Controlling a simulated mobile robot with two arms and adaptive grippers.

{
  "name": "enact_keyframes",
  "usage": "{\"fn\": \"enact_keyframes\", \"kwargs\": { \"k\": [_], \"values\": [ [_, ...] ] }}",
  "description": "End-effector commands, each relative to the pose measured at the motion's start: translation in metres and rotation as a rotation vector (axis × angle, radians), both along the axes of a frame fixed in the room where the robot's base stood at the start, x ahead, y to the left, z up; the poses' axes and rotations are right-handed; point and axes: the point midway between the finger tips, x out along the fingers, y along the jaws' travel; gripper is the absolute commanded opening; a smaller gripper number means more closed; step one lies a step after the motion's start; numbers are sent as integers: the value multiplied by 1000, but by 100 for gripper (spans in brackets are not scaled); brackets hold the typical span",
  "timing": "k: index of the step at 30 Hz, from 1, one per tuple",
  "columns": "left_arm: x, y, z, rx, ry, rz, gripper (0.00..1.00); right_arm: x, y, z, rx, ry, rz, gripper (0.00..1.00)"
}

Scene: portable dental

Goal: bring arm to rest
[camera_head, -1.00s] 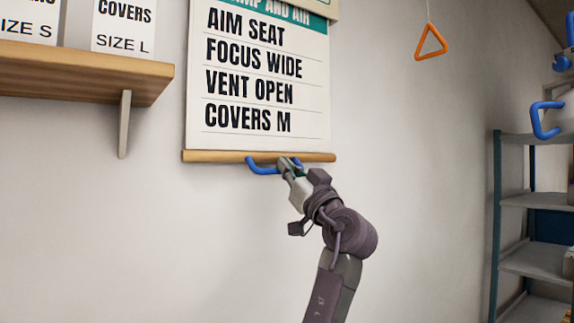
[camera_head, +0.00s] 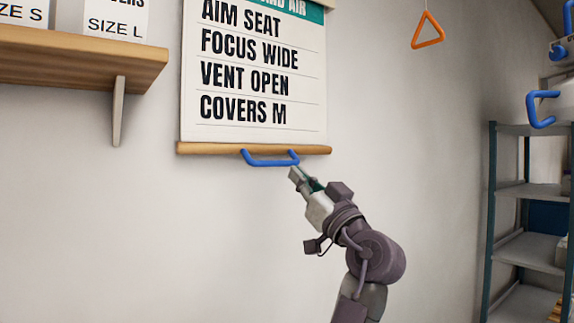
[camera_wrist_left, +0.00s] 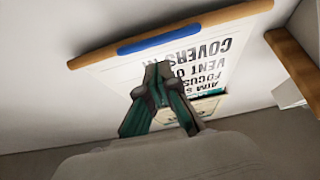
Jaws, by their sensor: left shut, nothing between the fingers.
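My left gripper (camera_head: 297,175) is just below the right end of the blue handle (camera_head: 270,162) and looks apart from it. It is shut and empty. In the left wrist view its fingers (camera_wrist_left: 151,75) meet at the tips, with the chart and the blue handle (camera_wrist_left: 158,40) beyond them. The handle is fixed to the wooden bar (camera_head: 215,149) at the bottom of the chart (camera_head: 253,80), which hangs open with lines such as "AIM SEAT" and "COVERS M". My right gripper is not in view.
A wooden shelf (camera_head: 70,72) with a bracket and white boxes (camera_head: 115,17) is at upper left. An orange triangle pull (camera_head: 427,32) hangs at upper right. A metal rack (camera_head: 522,190) stands at the right, with a blue handle (camera_head: 540,109) above it. The wall between is bare.

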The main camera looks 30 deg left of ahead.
Motion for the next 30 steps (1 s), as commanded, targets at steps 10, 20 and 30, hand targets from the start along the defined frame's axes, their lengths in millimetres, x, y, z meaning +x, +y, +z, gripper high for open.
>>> {"fn": "enact_keyframes", "kwargs": {
  "k": [10,20,30],
  "values": [
    [-16,-38,-24,0,0,1,0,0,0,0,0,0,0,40],
    [4,-42,-44,12,69,-23,0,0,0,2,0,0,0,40],
    [127,-62,-243,67,585,-256,0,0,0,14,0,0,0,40]
  ]
}}
